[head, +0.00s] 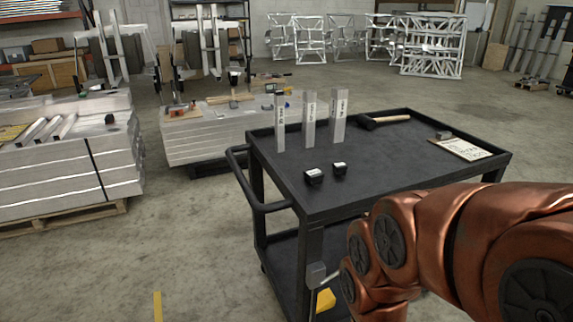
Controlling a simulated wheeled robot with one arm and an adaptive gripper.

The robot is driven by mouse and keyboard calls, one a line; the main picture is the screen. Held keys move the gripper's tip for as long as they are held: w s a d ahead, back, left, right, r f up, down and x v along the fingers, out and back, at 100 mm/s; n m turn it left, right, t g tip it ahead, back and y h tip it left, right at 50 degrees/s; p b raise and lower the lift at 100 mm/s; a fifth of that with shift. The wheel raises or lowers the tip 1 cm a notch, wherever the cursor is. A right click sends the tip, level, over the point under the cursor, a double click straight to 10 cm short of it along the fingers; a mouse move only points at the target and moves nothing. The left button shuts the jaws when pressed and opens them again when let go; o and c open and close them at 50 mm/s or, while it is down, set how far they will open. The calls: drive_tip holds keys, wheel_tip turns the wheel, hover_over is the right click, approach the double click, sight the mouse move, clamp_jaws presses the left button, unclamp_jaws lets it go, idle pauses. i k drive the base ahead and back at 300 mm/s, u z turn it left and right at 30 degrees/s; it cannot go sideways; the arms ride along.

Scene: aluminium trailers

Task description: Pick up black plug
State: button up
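Two small black block-shaped pieces with pale markings sit side by side on the top of the black cart, near its front left corner. The left black plug (314,177) is slightly larger in view and nearer to me. The right black plug (340,169) stands a short gap away. I cannot tell from their looks which one the task means. My copper-coloured arm reaches in from the lower right, in front of the cart. Its end runs out of the picture at the bottom, so my gripper is not seen.
The black cart (410,160) has a raised rim and a handle (262,207) at left. Three upright aluminium profiles (309,118), a hammer (385,121) and a clipboard (460,149) are on it. Stacked aluminium (65,175) stands at left. Floor between is clear.

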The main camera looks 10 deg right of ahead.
sight(339, 168)
drive_tip(key=u, duration=0.25)
drive_tip(key=i, duration=0.95)
drive_tip(key=z, duration=0.2)
